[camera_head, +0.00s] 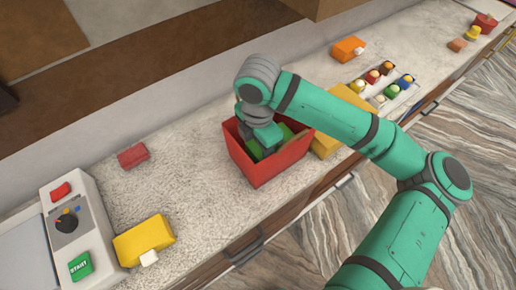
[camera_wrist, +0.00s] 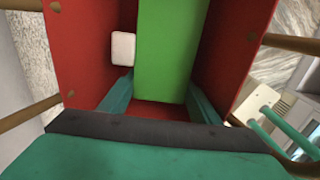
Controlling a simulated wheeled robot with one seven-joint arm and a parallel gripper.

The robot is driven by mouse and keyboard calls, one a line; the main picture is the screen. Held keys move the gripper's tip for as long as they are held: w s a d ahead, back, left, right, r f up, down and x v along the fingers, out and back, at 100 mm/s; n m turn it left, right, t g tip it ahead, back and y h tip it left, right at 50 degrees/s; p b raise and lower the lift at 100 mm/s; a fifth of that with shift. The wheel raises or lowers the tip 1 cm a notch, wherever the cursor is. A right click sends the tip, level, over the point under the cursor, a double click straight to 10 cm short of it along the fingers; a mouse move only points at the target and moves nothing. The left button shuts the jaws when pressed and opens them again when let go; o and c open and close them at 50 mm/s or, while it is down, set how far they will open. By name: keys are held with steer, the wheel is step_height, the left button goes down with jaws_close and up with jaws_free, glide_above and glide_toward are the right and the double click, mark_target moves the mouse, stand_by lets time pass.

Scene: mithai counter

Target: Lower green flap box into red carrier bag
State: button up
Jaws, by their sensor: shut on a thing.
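The red carrier bag (camera_head: 268,168) stands open and upright on the counter, and its red walls (camera_wrist: 82,45) flank the wrist view. The green flap box (camera_wrist: 168,48) is between my fingers, with a white flap (camera_wrist: 123,48) on its left side. In the wrist view it sits between the bag's walls, with red bag floor visible below it. My gripper (camera_wrist: 160,98) is shut on the box. In the head view my gripper (camera_head: 266,141) reaches down into the bag's mouth. The bag walls hide the box's lower end, so I cannot tell whether it touches the bottom.
A yellow box (camera_head: 144,240) with a white flap and a control panel (camera_head: 72,225) stand at left. A red block (camera_head: 132,156) lies behind. A larger yellow box (camera_head: 328,143) is close right of the bag. Farther right are an orange box (camera_head: 347,48) and a tray of sweets (camera_head: 399,97).

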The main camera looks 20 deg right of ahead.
steer(key=shift+f, duration=0.15)
steer(key=shift+f, duration=0.65)
stand_by(0.4)
steer(key=o, duration=1.2)
steer(key=shift+c, duration=0.3)
steer(key=c, duration=0.3)
steer(key=shift+r, duration=0.15)
